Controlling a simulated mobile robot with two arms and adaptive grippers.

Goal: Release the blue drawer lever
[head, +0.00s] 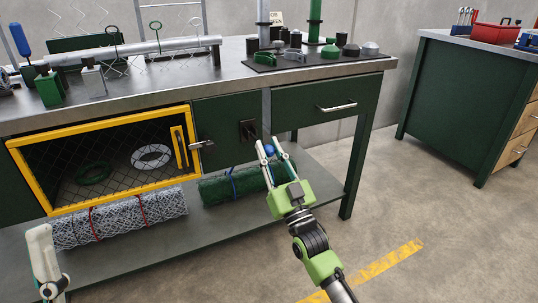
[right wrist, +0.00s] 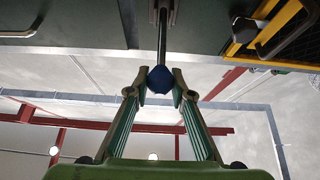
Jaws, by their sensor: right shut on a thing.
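The blue lever knob (head: 269,150) sits below the bench front, left of the green drawer (head: 310,100). In the right wrist view the blue knob (right wrist: 160,80) is at the end of a dark rod (right wrist: 162,40) that runs up to a bracket. My right gripper (head: 269,146) has its fingertips on both sides of the knob and is shut on it; the gripper also shows in the right wrist view (right wrist: 160,88). The drawer, with a silver handle (head: 337,107), looks closed. Part of my left gripper (head: 45,260) shows at lower left; its jaw opening is not visible.
A yellow-framed mesh door (head: 100,118) is left of the lever, with a latch (head: 202,145) at its right edge. Rolls of wire mesh (head: 120,219) lie on the lower shelf. A second green cabinet (head: 445,90) stands right. The floor between is clear.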

